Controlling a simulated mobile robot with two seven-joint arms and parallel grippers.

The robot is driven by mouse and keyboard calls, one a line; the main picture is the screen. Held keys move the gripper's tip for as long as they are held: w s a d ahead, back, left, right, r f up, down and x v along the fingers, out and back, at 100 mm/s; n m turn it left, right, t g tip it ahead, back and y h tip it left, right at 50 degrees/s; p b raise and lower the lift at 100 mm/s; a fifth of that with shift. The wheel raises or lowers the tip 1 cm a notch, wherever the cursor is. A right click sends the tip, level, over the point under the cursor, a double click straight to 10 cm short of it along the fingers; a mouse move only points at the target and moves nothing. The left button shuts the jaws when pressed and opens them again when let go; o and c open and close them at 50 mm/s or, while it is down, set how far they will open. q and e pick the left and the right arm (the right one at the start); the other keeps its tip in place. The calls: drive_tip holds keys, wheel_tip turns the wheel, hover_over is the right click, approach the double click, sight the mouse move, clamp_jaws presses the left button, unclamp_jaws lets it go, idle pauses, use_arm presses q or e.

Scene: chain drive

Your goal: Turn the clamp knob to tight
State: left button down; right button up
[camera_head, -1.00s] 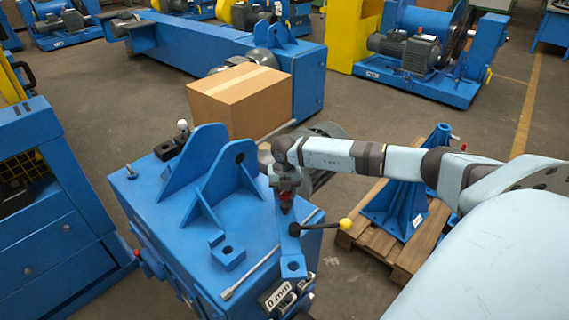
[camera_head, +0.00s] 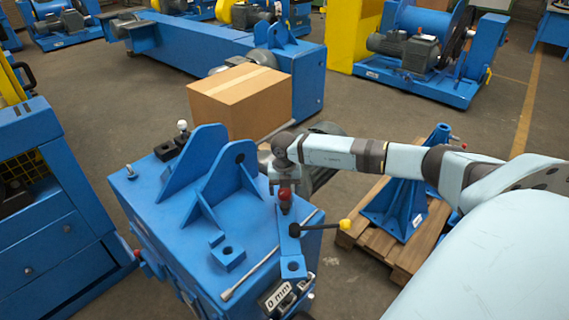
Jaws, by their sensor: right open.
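A red knob (camera_head: 285,196) stands near the right edge of the blue cabinet's top (camera_head: 180,247), at the far end of a blue bar. I take it to be the clamp knob. My right gripper (camera_head: 285,186) points down directly over the knob. It is open, and its fingertips are close to the knob's top; whether they touch it I cannot tell. The knob's far side is partly hidden. A black lever with a yellow end (camera_head: 345,225) sticks out to the right just below the knob. My left gripper is out of view.
Two upright blue bracket plates (camera_head: 222,180) stand left of the gripper. A cardboard box (camera_head: 238,100) sits behind. A metal rod (camera_head: 262,265) lies along the cabinet top. A blue stand (camera_head: 405,195) on a wooden pallet (camera_head: 405,262) is to the right, below my arm.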

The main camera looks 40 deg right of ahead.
sight(284, 191)
wheel_tip(284, 191, up, 13)
drive_tip(key=p, duration=0.1)
drive_tip(key=shift+f, duration=0.2)
idle(0.4)
